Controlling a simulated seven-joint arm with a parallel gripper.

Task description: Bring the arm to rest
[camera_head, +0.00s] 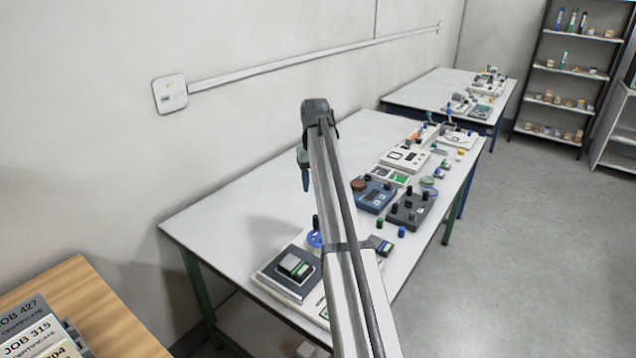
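My arm (346,250) reaches up from the bottom of the head view and crosses in front of the near weighing table (215,222). Its far end, a dark grey joint (316,108), stands high over the table's back edge. A greenish part with a dark blue tip hangs down at the left of that end, above the table. I cannot make out separate fingers there, so whether my gripper (305,178) is open, shut or holding something does not show. The arm hides part of the table and some devices behind it.
Several scales and small weights stand along the near table, including a dark scale (265,277) at its front and a blue device (373,199). A second table (420,92) stands behind. A shelf (568,72) is at back right. A wooden surface (95,310) with job cards is lower left. The floor at right is clear.

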